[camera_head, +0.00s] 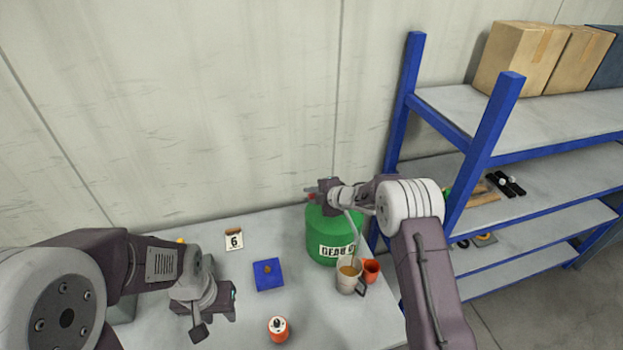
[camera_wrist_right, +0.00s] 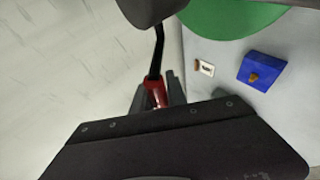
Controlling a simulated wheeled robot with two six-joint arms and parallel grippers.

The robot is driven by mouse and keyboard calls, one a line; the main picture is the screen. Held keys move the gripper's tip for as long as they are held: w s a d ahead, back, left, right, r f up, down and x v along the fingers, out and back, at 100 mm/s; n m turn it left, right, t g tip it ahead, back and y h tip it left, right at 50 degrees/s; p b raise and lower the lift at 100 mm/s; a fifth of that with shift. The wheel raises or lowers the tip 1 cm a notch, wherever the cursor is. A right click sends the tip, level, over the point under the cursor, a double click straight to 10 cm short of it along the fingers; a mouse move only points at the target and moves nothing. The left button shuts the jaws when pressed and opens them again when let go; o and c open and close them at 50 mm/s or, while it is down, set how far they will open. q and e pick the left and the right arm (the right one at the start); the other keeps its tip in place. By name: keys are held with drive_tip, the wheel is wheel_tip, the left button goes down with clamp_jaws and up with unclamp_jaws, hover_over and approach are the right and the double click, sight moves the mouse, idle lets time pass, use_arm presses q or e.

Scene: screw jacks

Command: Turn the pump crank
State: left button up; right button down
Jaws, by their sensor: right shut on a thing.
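A green drum (camera_head: 325,236) with a partly readable white label stands at the back of the table. My right gripper (camera_head: 318,191) is above the drum, shut on the red handle of the pump crank (camera_wrist_right: 155,93). In the right wrist view the black crank arm (camera_wrist_right: 157,52) runs up from that handle. A thin grey spout (camera_head: 349,226) comes down toward a pale mug (camera_head: 345,284) with brownish contents. My right wrist hides most of the pump top. My left gripper (camera_head: 214,312) is over the left of the table, away from the drum; its jaw opening is unclear.
An orange-red cup (camera_head: 371,272) stands beside the mug. A card marked 6 (camera_head: 234,240), a blue block (camera_head: 267,275) and an orange round item (camera_head: 277,329) are on the table. A blue shelf rack (camera_head: 471,155) stands to the right, a wall behind.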

use_arm(q)
wheel_tip(320, 180, up, 6)
drive_tip(key=p, duration=0.4)
drive_tip(key=shift+f, duration=0.2)
use_arm(e)
drive_tip(key=shift+w+r+g, duration=0.15)
drive_tip(key=shift+r+g, duration=0.05)
drive_tip(key=shift+g, duration=0.3)
drive_tip(key=shift+f, duration=0.1)
drive_tip(key=c, duration=1.3)
unclamp_jaws()
drive_tip(key=shift+a, duration=0.1)
use_arm(q)
wheel_tip(320, 180, down, 3)
drive_tip(key=b, duration=0.2)
drive_tip(key=shift+r+b, duration=0.15)
drive_tip(key=shift+b, duration=0.25)
use_arm(e)
drive_tip(key=v, duration=0.9)
drive_tip(key=shift+a, duration=0.1)
